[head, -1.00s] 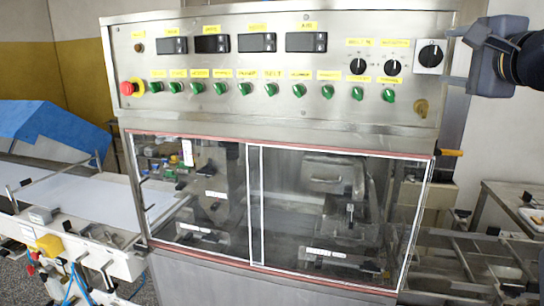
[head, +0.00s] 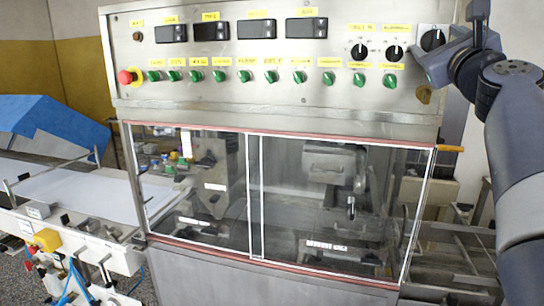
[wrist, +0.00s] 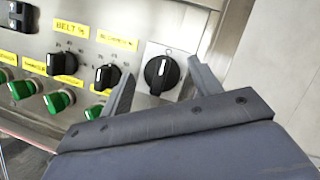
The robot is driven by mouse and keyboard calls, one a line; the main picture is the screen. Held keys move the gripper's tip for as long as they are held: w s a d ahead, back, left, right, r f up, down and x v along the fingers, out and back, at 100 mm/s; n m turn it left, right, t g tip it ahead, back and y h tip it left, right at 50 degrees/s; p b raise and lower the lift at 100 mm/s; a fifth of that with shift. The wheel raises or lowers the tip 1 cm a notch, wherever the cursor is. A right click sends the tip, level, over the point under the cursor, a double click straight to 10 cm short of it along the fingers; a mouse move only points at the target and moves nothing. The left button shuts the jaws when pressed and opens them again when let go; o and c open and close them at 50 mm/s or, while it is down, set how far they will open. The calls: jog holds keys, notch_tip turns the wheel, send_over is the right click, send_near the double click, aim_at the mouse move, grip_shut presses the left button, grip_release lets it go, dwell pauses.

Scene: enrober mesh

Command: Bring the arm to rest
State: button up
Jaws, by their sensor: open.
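My gripper (head: 446,38) is at the upper right of the control panel (head: 240,95) in the head view. It is open, with its two fingers spread and nothing held between them. In the wrist view my gripper (wrist: 162,66) has one finger on each side of the black rotary switch (wrist: 161,74) on its white plate. The switch (head: 432,39) also shows partly behind my gripper in the head view. I cannot tell how far the fingertips are from the panel. My arm comes in from the right edge.
The steel machine has several green knobs (head: 299,77), a red emergency button (head: 125,77) and glazed doors (head: 340,210) below. A conveyor (head: 75,195) with a blue cover (head: 45,125) stands at left. A metal frame (head: 455,250) stands at lower right.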

jog(key=m+h, duration=0.2)
jog(key=m, duration=0.2)
jog(key=m+h, duration=0.2)
jog(key=m, duration=0.3)
jog(key=shift+a+h, duration=0.2)
jog(key=shift+h, duration=0.1)
jog(key=shift+s+a+f, duration=0.1)
jog(key=shift+s+f, duration=0.15)
jog(key=shift+s, duration=0.3)
